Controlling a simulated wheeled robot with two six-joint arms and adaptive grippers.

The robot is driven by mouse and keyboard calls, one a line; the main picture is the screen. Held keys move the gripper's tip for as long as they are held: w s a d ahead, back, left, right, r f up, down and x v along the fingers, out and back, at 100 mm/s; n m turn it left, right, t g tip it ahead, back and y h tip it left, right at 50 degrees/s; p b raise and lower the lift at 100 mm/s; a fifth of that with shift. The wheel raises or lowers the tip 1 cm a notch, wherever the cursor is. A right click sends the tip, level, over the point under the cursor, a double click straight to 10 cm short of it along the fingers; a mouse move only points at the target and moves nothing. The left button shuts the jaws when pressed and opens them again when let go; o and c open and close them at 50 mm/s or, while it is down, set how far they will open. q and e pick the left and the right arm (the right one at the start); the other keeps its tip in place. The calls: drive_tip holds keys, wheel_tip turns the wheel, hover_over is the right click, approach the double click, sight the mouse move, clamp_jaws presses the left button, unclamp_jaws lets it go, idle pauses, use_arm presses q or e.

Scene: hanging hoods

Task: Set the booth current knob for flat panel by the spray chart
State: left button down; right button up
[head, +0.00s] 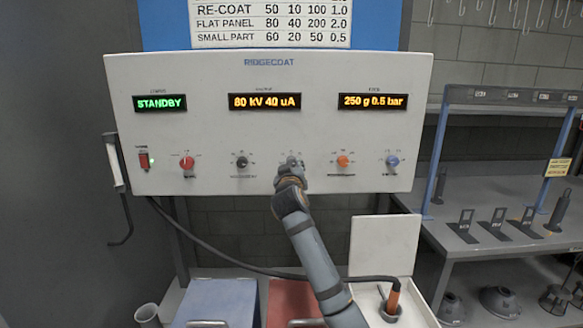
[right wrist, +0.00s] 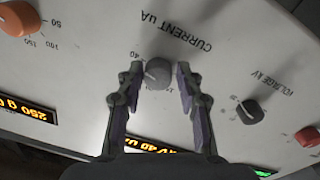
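The grey current knob (right wrist: 158,73) sits under the CURRENT uA label in the right wrist view. Its white pointer mark faces left in that view, where a 40 is printed near the dial. My right gripper (right wrist: 157,72) is open, one finger on each side of the knob, with small gaps visible. In the head view my right gripper (head: 291,172) covers most of this knob. The middle display (head: 264,102) reads 80 kV 40 uA. The spray chart (head: 270,24) shows the FLAT PANEL row as 80, 40, 200, 2.0. My left gripper is not in view.
The black voltage knob (head: 242,162) and the orange knob (head: 343,161) flank the current knob. A red knob (head: 187,162), a red switch (head: 144,161) and a blue knob (head: 392,161) are farther out. The right display (head: 373,102) reads 250 g 0.5 bar.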

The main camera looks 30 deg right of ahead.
drive_tip(key=shift+o, duration=1.1)
drive_tip(key=shift+r, duration=0.1)
drive_tip(key=v, duration=1.2)
